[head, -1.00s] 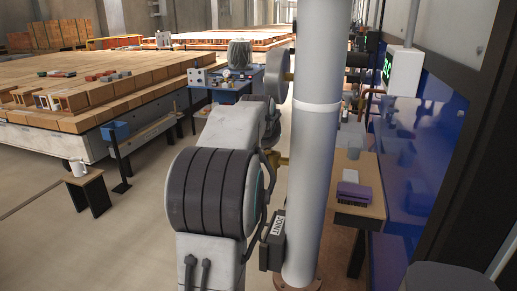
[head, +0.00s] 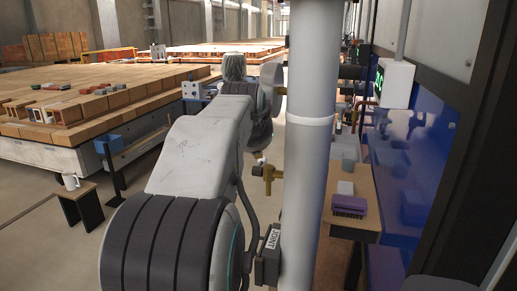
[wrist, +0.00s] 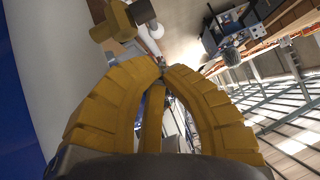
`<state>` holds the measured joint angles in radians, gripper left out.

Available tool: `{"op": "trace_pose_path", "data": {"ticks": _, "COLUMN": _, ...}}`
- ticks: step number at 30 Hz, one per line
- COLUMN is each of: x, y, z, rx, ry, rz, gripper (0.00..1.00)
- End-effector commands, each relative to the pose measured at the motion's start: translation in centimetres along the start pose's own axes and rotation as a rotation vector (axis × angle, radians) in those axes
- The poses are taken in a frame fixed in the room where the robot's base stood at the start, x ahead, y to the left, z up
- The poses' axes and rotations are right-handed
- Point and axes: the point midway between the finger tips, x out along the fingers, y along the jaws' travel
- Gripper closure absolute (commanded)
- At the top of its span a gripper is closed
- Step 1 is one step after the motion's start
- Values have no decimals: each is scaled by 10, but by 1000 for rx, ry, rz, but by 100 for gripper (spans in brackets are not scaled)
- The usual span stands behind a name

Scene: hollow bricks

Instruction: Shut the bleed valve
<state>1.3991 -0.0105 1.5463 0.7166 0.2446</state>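The brass bleed valve (head: 268,172) sticks out from the left side of the upright white pipe (head: 308,150), about midway up. A short leg points down from it, and I cannot tell how far it is turned. In the wrist view, a yellow-brass fitting that looks like the same valve (wrist: 118,22) is at the upper left, apart from my gripper. My gripper (wrist: 163,68) has thick ribbed yellow fingers, their tips drawn together with nothing visible between them.
A wooden side table (head: 340,218) with a purple brush-like object (head: 349,205) stands right of the pipe. A blue panel (head: 415,165) closes off the right. A small stool (head: 82,205) with a white jug (head: 71,181) stands left. Floor between stool and arm is clear.

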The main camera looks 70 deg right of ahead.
Motion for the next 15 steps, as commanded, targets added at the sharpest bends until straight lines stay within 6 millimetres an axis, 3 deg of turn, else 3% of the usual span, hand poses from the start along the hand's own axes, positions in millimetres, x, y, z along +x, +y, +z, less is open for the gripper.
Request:
{"op": "trace_pose_path", "data": {"ticks": 6, "x": -13, "y": 0, "z": 0, "rx": 0, "ry": 1, "rz": 0, "gripper": 100}}
{"op": "trace_pose_path", "data": {"ticks": 15, "x": -15, "y": 0, "z": 0, "rx": 0, "ry": 1, "rz": 0, "gripper": 100}}
